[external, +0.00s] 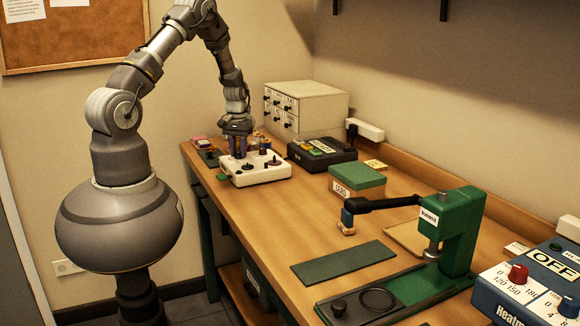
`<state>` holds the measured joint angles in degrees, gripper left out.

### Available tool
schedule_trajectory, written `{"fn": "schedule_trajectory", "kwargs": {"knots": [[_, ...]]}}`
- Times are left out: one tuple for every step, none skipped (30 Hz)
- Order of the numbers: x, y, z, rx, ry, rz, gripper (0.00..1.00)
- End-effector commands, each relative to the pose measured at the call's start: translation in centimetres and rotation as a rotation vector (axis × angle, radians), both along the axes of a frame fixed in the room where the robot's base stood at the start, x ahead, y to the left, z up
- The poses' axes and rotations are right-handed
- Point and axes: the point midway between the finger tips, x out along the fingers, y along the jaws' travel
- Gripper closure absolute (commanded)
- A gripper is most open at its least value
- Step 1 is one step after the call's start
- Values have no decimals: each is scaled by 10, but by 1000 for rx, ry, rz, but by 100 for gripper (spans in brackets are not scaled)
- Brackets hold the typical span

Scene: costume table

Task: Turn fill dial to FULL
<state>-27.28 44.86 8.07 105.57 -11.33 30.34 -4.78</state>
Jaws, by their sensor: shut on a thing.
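A white box (268,179) with several dark knobs and small coloured parts on top stands at the far left end of the table. My gripper (238,154) points down at the box's back left part. Its fingers are shut on a dial there, which they mostly hide. I take this to be the fill dial, but its labels and pointer are too small to read, so its setting cannot be told.
Behind the white box are a black box with coloured buttons (321,153) and a drawer cabinet (311,105). A green box (357,182) stands to the right. A green press (455,230) and a blue heat unit (535,290) fill the near end.

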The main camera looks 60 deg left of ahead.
Motion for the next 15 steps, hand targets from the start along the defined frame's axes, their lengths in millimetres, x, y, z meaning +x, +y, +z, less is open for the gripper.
{"fn": "schedule_trajectory", "kwargs": {"knots": [[1,0,1,2,-2,11,100],[1,0,0,2,-2,18,100],[1,0,0,2,-2,26,100],[1,0,1,2,-2,30,100],[1,0,1,2,-2,34,100],[1,0,0,2,-2,38,100],[1,0,0,2,-2,40,100],[1,1,0,2,-2,42,100],[1,0,0,2,-2,43,100],[1,0,0,2,-2,44,100],[1,0,0,2,-2,44,100],[1,0,0,2,-3,44,100],[1,0,0,2,-3,44,100],[1,0,0,1,-2,44,100],[1,0,0,1,-2,44,100]]}}
